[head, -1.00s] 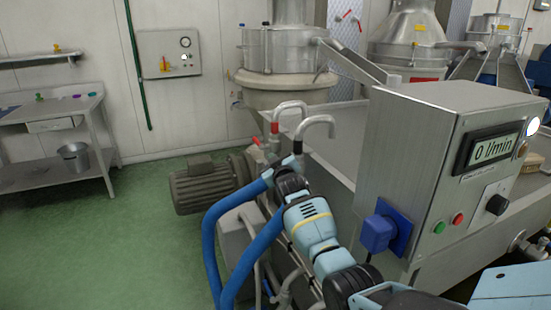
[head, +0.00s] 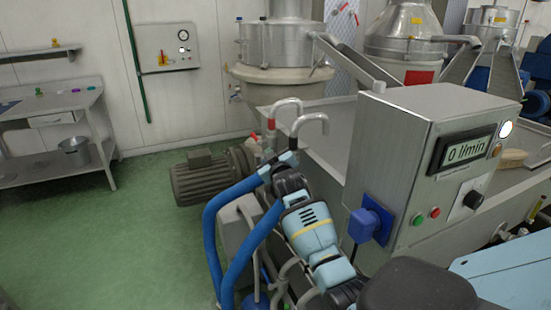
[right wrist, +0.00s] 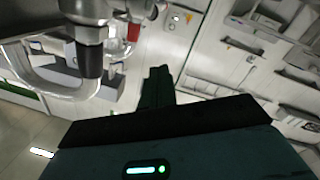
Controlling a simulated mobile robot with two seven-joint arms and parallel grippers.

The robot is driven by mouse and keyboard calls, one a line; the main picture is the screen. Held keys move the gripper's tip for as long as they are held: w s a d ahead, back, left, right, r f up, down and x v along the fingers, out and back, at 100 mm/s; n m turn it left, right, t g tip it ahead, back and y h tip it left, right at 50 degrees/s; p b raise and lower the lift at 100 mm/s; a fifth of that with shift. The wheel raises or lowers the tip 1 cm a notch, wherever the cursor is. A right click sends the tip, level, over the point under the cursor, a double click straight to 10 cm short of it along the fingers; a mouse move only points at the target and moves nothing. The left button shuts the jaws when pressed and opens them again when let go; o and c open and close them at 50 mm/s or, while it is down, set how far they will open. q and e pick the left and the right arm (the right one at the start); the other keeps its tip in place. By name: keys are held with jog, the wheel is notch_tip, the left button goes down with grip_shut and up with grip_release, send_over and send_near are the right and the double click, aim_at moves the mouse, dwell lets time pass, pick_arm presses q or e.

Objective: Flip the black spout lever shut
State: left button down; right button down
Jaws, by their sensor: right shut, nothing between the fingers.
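Two bent metal spouts stand at the near end of the steel trough in the head view. The black spout lever (head: 294,143) is a small dark grip at the foot of the right spout (head: 311,118). In the right wrist view the black lever (right wrist: 90,60) shows large at upper left, beside a curved pipe. A red lever (head: 271,124) sits on the other spout and also shows in the wrist view (right wrist: 133,32). My right gripper (head: 284,160) is just below the black lever. Its fingers (right wrist: 158,72) are shut and empty, apart from the lever in the wrist view.
Blue hoses (head: 238,225) rise close to the left of my right arm. A control box (head: 425,165) with a display reading 0 l/min and a blue plug stands to the right. A grey motor (head: 200,180) lies behind the hoses. The green floor at left is clear.

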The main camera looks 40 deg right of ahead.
jog(key=s+a+f+n+g+y, duration=0.1)
jog(key=s+a+f+g+y, duration=0.15)
jog(key=s+a+f, duration=0.8)
jog(key=s+a+f+n+g+y, duration=0.1)
jog(key=s+a+f+y, duration=0.2)
jog(key=s+a+f, duration=0.7)
jog(key=s+a+f+g+y, duration=0.1)
jog(key=s+a+f, duration=0.3)
jog(key=s, duration=0.5)
jog(key=s+a+f+g+y, duration=0.1)
jog(key=s+a+f, duration=0.2)
jog(key=s, duration=0.7)
jog(key=s+a+f+g+y, duration=0.1)
jog(key=s+a+f+g, duration=0.1)
jog(key=s+a+f, duration=0.2)
jog(key=s+f, duration=0.3)
jog(key=s, duration=0.2)
jog(key=shift+s+a+f+m+y, duration=0.15)
jog(key=shift+s+a+m+y, duration=0.2)
jog(key=shift+s+m, duration=0.05)
